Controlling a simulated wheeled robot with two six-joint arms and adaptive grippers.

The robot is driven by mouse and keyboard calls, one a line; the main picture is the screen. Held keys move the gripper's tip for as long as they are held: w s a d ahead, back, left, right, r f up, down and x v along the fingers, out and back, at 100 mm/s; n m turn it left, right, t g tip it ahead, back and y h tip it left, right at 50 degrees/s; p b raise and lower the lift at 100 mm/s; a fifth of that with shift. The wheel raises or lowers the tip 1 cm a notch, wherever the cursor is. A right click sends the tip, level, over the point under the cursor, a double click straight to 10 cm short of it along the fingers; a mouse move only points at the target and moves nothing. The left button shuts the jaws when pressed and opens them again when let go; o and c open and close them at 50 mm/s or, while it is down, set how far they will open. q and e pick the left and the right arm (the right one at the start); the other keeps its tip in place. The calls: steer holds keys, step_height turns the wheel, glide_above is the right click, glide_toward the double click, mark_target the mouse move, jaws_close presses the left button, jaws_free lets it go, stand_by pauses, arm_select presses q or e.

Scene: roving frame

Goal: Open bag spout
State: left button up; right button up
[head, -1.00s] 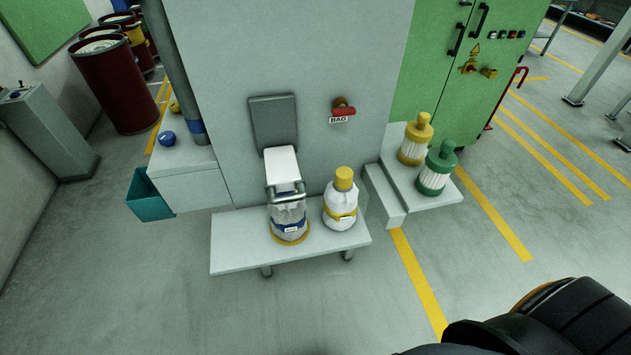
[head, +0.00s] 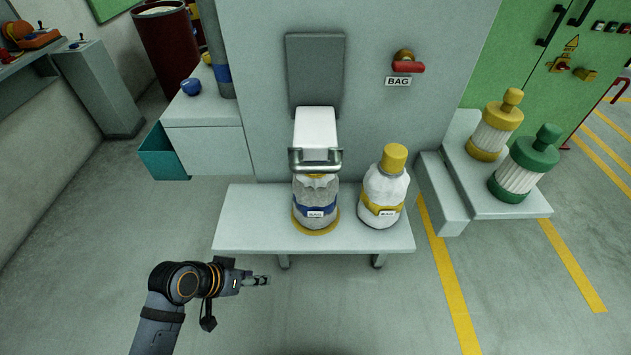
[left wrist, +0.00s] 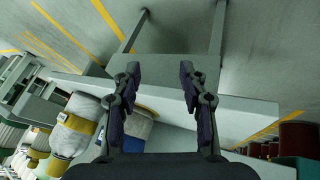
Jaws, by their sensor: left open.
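The white bag spout (head: 315,128) juts from a dark grey plate on the wall, with a metal bar handle (head: 315,165) across its lower front. A clear bag (head: 313,203) of grey contents with a blue band labelled BAG sits directly below it on a shelf (head: 240,228). A red lever (head: 409,67) above a BAG sign (head: 398,82) is on the wall to the right. My left gripper (head: 262,280) is open and empty, below and in front of the shelf's left part, apart from it. Its open fingers show in the left wrist view (left wrist: 160,75). My right gripper is out of view.
Yellow (head: 490,135) and green (head: 523,165) capped canisters stand on a side ledge. A teal bin (head: 160,155) is at left. The floor in front is clear.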

arm_select(q)
steer(key=w+d+r+m+h, duration=0.2)
steer(key=w+d+r+h, duration=0.1)
steer(key=d+r+h, duration=0.55)
steer(key=n+t+h, duration=0.2)
steer(key=h, duration=0.4)
glide_toward(315, 167)
steer(key=p+x, duration=0.1)
steer(key=x, duration=0.5)
steer(key=p+x, duration=0.1)
steer(key=x, duration=0.2)
steer(key=shift+w+f+p, duration=0.3)
steer(key=shift+w, duration=0.1)
steer(key=shift+w+d, duration=0.15)
steer(key=shift+d, duration=0.3)
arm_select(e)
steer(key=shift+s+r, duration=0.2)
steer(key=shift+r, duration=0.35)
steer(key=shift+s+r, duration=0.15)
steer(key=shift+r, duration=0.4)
arm_select(q)
jaws_close()
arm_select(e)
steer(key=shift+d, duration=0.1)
